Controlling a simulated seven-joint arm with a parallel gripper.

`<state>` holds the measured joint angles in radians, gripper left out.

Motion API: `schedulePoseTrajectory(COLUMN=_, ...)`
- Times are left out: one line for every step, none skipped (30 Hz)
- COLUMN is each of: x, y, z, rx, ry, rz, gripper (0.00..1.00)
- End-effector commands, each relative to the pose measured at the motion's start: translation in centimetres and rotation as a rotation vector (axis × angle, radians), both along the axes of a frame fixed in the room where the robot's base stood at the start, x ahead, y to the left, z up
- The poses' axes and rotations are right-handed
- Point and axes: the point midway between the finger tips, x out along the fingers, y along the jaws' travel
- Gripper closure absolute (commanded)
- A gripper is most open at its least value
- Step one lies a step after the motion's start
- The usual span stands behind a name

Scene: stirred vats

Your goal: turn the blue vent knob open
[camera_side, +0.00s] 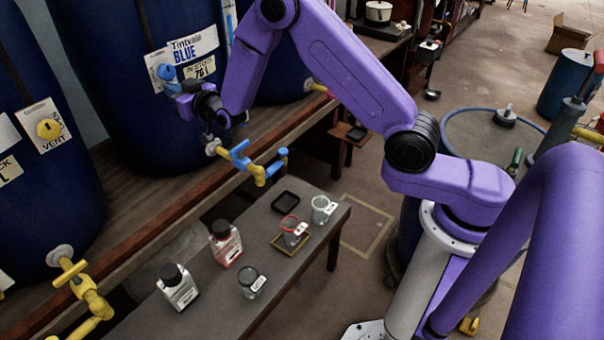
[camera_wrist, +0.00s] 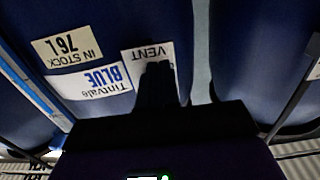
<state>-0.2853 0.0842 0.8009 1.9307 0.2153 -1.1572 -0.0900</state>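The blue vent knob (camera_side: 166,72) is on a white vent plate (camera_side: 154,62) on the front of the blue vat (camera_side: 125,95). My gripper (camera_side: 178,89) is at the vat's face, just below and right of the knob in the side view. I cannot tell whether it touches the knob. In the wrist view, the fingers (camera_wrist: 157,75) are a dark shape over the plate marked VENT (camera_wrist: 137,58), and the knob is hidden behind them. The gap between the fingers does not show clearly. The Tintvale BLUE label (camera_side: 194,45) is beside the plate.
Another vat at the left has a yellow vent knob (camera_side: 49,128). A valve with a blue handle (camera_side: 240,155) is below my gripper. A yellow valve (camera_side: 75,275) is at the lower left. A low bench (camera_side: 215,285) holds bottles and cups. The floor right of it is partly clear.

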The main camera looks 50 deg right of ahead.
Motion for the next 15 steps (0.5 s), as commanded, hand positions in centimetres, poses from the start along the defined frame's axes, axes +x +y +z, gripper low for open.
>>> schedulePoseTrajectory(x=0.79, y=-0.83, z=0.49, rx=0.004, ry=-0.008, rz=-0.011, gripper=1.0)
schedulePoseTrajectory(x=0.79, y=-0.83, z=0.47, rx=0.004, ry=-0.008, rz=-0.012, gripper=1.0)
schedulePoseTrajectory(x=0.8, y=-0.84, z=0.47, rx=0.004, ry=-0.008, rz=-0.012, gripper=1.0)
schedulePoseTrajectory(x=0.8, y=-0.85, z=0.47, rx=0.004, ry=-0.008, rz=-0.012, gripper=1.0)
schedulePoseTrajectory(x=0.8, y=-0.86, z=0.47, rx=0.004, ry=-0.008, rz=-0.012, gripper=1.0)
schedulePoseTrajectory(x=0.8, y=-0.89, z=0.47, rx=0.004, ry=-0.008, rz=-0.012, gripper=1.0)
schedulePoseTrajectory(x=0.8, y=-0.91, z=0.46, rx=0.005, ry=-0.008, rz=-0.013, gripper=1.0)
schedulePoseTrajectory(x=0.8, y=-0.93, z=0.46, rx=0.005, ry=-0.008, rz=-0.013, gripper=1.0)
schedulePoseTrajectory(x=0.8, y=-0.97, z=0.44, rx=0.005, ry=-0.008, rz=-0.013, gripper=1.0)
schedulePoseTrajectory(x=0.8, y=-1.0, z=0.43, rx=0.005, ry=-0.008, rz=-0.013, gripper=1.0)
schedulePoseTrajectory(x=0.8, y=-1.04, z=0.42, rx=0.005, ry=-0.008, rz=-0.013, gripper=1.0)
schedulePoseTrajectory(x=0.8, y=-1.1, z=0.39, rx=0.005, ry=-0.008, rz=-0.014, gripper=1.0)
schedulePoseTrajectory(x=0.8, y=-1.15, z=0.38, rx=0.005, ry=-0.008, rz=-0.014, gripper=1.0)
schedulePoseTrajectory(x=0.8, y=-1.22, z=0.35, rx=0.005, ry=-0.008, rz=-0.014, gripper=1.0)
schedulePoseTrajectory(x=0.8, y=-1.3, z=0.32, rx=0.005, ry=-0.008, rz=-0.014, gripper=1.0)
